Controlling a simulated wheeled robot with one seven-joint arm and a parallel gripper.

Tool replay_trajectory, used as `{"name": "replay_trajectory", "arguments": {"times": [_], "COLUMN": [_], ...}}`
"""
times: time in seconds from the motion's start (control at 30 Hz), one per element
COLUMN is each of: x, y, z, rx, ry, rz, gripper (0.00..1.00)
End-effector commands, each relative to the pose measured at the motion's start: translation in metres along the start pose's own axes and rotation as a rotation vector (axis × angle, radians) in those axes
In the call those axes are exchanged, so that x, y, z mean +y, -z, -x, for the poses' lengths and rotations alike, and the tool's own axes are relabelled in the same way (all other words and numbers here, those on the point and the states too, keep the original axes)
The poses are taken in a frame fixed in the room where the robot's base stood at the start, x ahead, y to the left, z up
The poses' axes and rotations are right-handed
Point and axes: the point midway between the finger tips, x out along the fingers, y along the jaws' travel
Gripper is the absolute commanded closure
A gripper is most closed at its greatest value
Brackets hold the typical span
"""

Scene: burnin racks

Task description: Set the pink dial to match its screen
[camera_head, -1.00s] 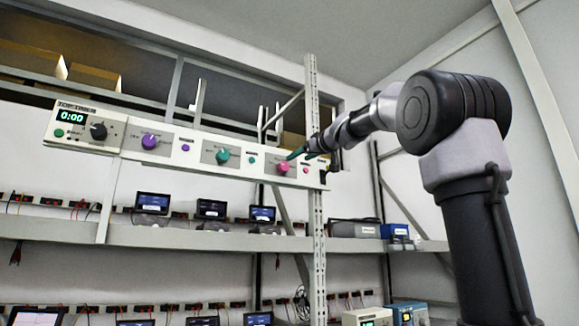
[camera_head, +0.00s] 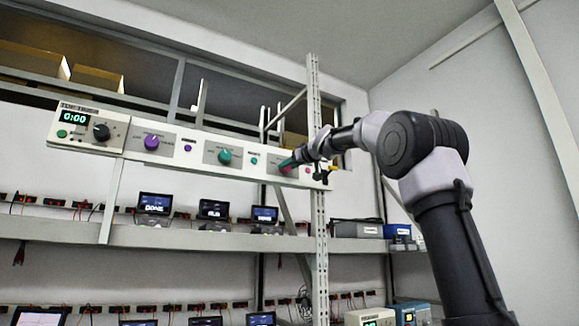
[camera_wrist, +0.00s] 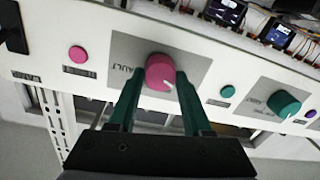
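The pink dial (camera_wrist: 158,72) is a round knob with a white pointer mark on a grey square of the panel (camera_head: 212,172). In the head view the dial (camera_head: 285,169) is mostly hidden by my gripper (camera_head: 293,161). In the wrist view the two green fingers of my gripper (camera_wrist: 160,76) stand apart, one on each side of the dial, with their tips near its sides. I cannot tell whether they touch it. Small screens stand on the shelf below the panel, one under the dial's end (camera_head: 265,214). Its text is too small to read.
The panel also carries a teal dial (camera_head: 224,157), a purple dial (camera_head: 152,142), a black timer dial (camera_head: 101,132) and a pink button (camera_wrist: 78,54). A metal rack post (camera_head: 316,120) stands just right of the pink dial.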

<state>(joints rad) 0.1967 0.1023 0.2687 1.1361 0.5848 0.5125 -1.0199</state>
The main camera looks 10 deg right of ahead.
Motion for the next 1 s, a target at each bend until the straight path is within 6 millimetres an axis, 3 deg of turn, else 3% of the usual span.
{"name": "replay_trajectory", "arguments": {"times": [0.03, 0.1, 0.53, 1.0], "x": [0.0, 0.0, 0.0, -0.0005], "y": [0.0, -0.0001, -0.0005, -0.0015], "z": [0.0001, 0.0001, 0.0001, -0.0002], "rx": [0.0, 0.0, 0.002, 0.017], "ry": [0.0, 0.0, -0.001, -0.002], "rz": [0.0, 0.0, -0.082, -0.479], "gripper": [0.74, 1.0, 1.0, 1.0]}}
